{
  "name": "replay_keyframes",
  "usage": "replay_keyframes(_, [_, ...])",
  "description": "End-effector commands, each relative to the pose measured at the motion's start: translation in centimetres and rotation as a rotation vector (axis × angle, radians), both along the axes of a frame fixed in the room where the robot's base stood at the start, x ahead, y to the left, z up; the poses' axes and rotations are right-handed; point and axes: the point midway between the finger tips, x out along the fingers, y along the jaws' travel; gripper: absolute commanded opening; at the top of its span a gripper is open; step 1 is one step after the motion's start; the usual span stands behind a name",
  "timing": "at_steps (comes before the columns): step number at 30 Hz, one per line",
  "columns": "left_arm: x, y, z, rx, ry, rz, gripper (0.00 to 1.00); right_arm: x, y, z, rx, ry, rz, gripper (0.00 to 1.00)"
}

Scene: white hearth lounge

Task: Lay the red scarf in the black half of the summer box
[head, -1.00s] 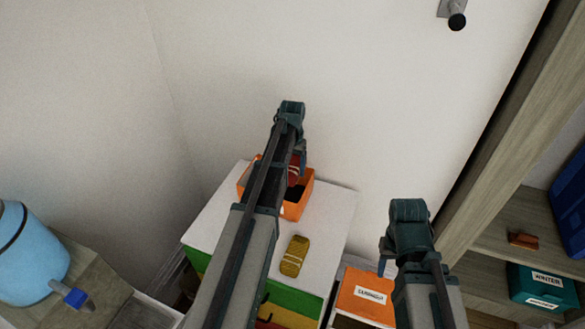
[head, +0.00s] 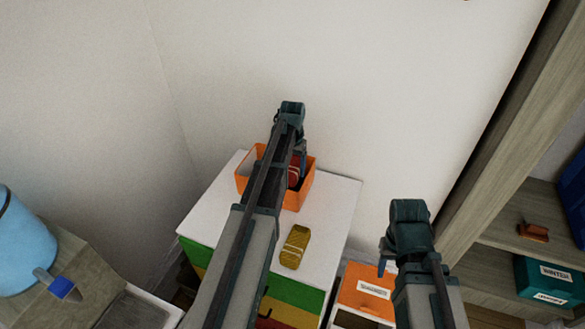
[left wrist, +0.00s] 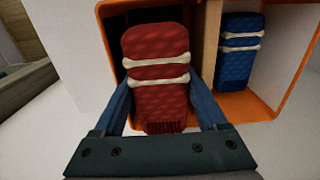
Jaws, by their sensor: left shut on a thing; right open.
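The red scarf (left wrist: 156,65), rolled with two pale bands, is held between the fingers of my left gripper (head: 298,165). A bit of it shows in the head view (head: 294,176). It is over or inside the open orange box (head: 296,201) on the white-topped cabinet; how far down it is I cannot tell. A tan divider (left wrist: 210,45) splits the box. The scarf is on the dark side, left of the divider in the left wrist view. A blue scarf (left wrist: 241,50) lies on the other side. My right gripper (head: 385,266) is open and empty, away from the box.
A mustard scarf (head: 295,247) lies on the cabinet top (head: 335,210) in front of the box. An orange box (head: 364,290) with a white label stands lower, at right. Shelves at far right hold a teal "WINTER" box (head: 552,278). A blue dispenser (head: 22,250) is at left.

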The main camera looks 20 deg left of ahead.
Motion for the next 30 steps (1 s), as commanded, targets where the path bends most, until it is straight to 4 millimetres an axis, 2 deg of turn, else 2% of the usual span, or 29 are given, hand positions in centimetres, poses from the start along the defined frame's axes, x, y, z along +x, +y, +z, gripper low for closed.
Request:
replay_keyframes(10, [0.0,0.0,-0.2,0.000,0.000,0.000,0.16,0.0,0.0,-0.2,0.000,0.000,0.000,0.50])
replay_keyframes(11, [0.0,0.0,-0.2,0.000,0.000,0.000,0.80,0.0,0.0,-0.2,0.000,0.000,0.000,0.50])
replay_keyframes(14, [0.0,0.0,-0.2,0.000,0.000,0.000,0.98,0.0,0.0,-0.2,0.000,0.000,0.000,0.50])
replay_keyframes(23, [0.0,0.0,-0.1,0.000,0.000,0.000,1.00,0.0,0.0,-0.1,0.000,0.000,0.000,0.50])
replay_keyframes(30, [0.0,0.0,1.2,0.000,0.000,0.000,1.00,0.0,0.0,1.2,0.000,0.000,0.000,0.50])
